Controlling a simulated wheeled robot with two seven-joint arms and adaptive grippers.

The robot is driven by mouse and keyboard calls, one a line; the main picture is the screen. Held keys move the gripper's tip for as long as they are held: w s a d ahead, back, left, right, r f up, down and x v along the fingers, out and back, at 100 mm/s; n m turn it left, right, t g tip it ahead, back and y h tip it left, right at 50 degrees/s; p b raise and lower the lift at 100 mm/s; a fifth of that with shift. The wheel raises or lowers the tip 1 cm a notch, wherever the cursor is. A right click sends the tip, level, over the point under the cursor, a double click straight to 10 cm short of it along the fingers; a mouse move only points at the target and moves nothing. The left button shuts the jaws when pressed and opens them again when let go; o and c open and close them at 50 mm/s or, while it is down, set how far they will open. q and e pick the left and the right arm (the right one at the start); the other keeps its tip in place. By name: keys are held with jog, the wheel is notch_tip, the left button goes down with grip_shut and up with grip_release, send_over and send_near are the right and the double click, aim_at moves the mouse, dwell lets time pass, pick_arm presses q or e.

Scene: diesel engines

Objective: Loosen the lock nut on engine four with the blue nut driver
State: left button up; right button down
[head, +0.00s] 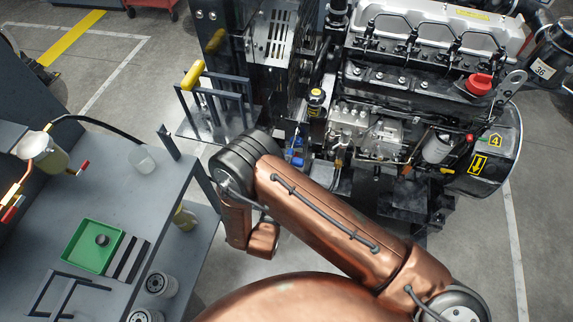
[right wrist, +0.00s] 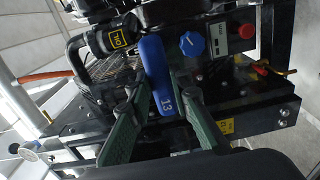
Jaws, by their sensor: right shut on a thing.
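Engine four (head: 430,85) stands at the upper right of the head view, with a yellow 4 label on its dark rounded end. In the right wrist view, the blue nut driver (right wrist: 165,97) shows a blue handle marked 13. My right gripper (right wrist: 161,88) is shut on this handle, with a green finger on each side. The driver's tip and the lock nut cannot be made out. In the head view my right arm crosses the middle, and I cannot make out its fingers clearly. My left gripper is not in view.
A grey workbench (head: 125,190) at the left carries a green tray (head: 87,262) and a clear cup (head: 142,160). A rack with a yellow handle (head: 193,75) stands left of the engine. A blue knob (right wrist: 192,43) and a red button (right wrist: 246,31) are close to the driver.

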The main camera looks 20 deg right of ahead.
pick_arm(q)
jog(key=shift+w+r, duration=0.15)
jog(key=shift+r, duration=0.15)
pick_arm(e)
jog(key=shift+v, duration=0.95)
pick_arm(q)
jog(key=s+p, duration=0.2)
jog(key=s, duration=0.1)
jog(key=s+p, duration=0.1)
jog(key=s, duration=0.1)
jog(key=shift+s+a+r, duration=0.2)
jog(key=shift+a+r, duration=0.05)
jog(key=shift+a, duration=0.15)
pick_arm(e)
jog(key=m, duration=1.2)
jog(key=shift+a, duration=0.1)
